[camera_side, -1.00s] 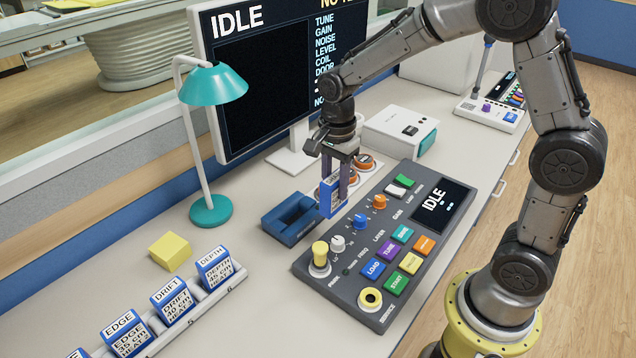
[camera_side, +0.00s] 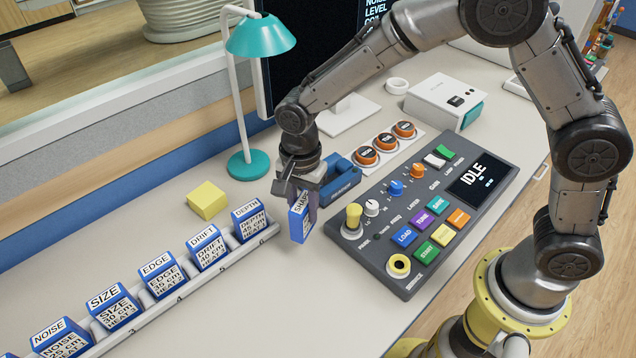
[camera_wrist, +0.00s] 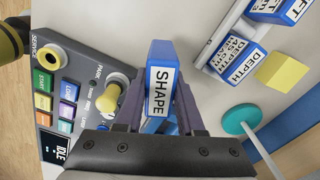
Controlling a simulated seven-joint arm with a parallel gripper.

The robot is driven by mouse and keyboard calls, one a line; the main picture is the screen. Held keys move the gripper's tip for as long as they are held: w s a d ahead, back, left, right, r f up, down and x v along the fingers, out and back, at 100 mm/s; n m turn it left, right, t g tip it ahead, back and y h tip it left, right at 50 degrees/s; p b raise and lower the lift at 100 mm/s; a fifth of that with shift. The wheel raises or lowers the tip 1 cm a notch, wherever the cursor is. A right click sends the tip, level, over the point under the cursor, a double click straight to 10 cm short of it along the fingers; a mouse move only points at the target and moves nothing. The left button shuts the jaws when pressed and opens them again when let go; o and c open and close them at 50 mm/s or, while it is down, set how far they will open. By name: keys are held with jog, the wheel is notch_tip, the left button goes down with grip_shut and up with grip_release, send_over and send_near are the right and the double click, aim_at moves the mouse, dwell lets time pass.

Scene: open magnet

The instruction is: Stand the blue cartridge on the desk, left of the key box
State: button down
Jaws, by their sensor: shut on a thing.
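The blue cartridge (camera_side: 299,224) has a white label reading SHAPE. My gripper (camera_side: 304,192) is shut on it and holds it nearly upright, between the rack and the control panel. In the wrist view the cartridge (camera_wrist: 160,92) sits between the two fingers of my gripper (camera_wrist: 160,105). I cannot tell how far its lower end is from the desk (camera_side: 250,310). A white box (camera_side: 443,98) with a black fitting on top stands at the back right; it may be the key box, but no name shows on it.
An empty-looking dark blue dock (camera_side: 342,180) is close behind my gripper. The control panel (camera_side: 395,268) with raised knobs lies to the right. A rack (camera_side: 190,290) of labelled blue cartridges runs along the left. A yellow block (camera_side: 207,200) and teal lamp (camera_side: 248,165) stand behind.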

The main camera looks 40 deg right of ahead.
aim_at(304, 233)
jog(key=shift+f, duration=3.35)
jog(key=shift+f, duration=0.6)
jog(key=shift+c, duration=2.2)
grip_release()
